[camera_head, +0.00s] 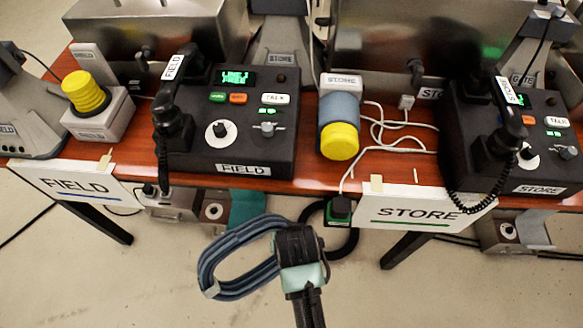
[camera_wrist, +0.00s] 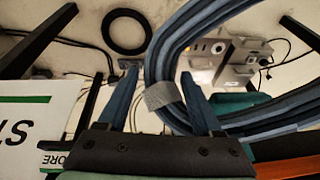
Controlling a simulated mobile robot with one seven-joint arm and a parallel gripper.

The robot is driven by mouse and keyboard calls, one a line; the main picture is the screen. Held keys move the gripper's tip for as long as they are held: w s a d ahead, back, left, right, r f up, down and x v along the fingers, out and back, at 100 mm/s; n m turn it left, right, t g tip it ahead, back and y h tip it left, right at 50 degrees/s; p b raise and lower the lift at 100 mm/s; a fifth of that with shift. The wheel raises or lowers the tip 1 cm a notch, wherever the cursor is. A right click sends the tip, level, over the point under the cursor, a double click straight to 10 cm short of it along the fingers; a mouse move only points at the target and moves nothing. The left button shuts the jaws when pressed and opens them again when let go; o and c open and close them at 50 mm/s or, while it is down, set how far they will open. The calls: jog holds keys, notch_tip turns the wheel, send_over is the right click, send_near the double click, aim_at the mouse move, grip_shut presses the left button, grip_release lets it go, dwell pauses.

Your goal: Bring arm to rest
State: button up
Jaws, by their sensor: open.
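My gripper (camera_head: 300,245) is in front of the table, lower than its front edge, in the head view. Its fingertips are hidden there. In the wrist view my gripper (camera_wrist: 158,72) shows two blue fingers spread apart. A blue coiled bundle of cable (camera_head: 232,252) shows just left of my gripper in the head view. In the wrist view the bundle (camera_wrist: 163,96) has a grey band that appears between the fingers. I cannot tell whether the bundle touches them.
The wooden table (camera_head: 310,172) carries the FIELD phone (camera_head: 236,125), the STORE phone (camera_head: 515,130) and a yellow-capped cylinder (camera_head: 340,125). FIELD (camera_head: 75,186) and STORE (camera_head: 425,208) signs hang at its front. A black ring (camera_wrist: 127,32) lies on the floor. Open floor shows at lower left.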

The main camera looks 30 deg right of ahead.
jog(key=s+a+r+p, duration=0.1)
jog(key=s+r, duration=0.1)
jog(key=r, duration=0.3)
jog(key=s+a+r+g+p, duration=0.1)
jog(key=s+r+p, duration=0.1)
jog(key=r, duration=0.2)
jog(key=shift+s+a+r+y, duration=0.2)
jog(key=shift+s+r+y, duration=0.1)
jog(key=shift+s+r, duration=0.05)
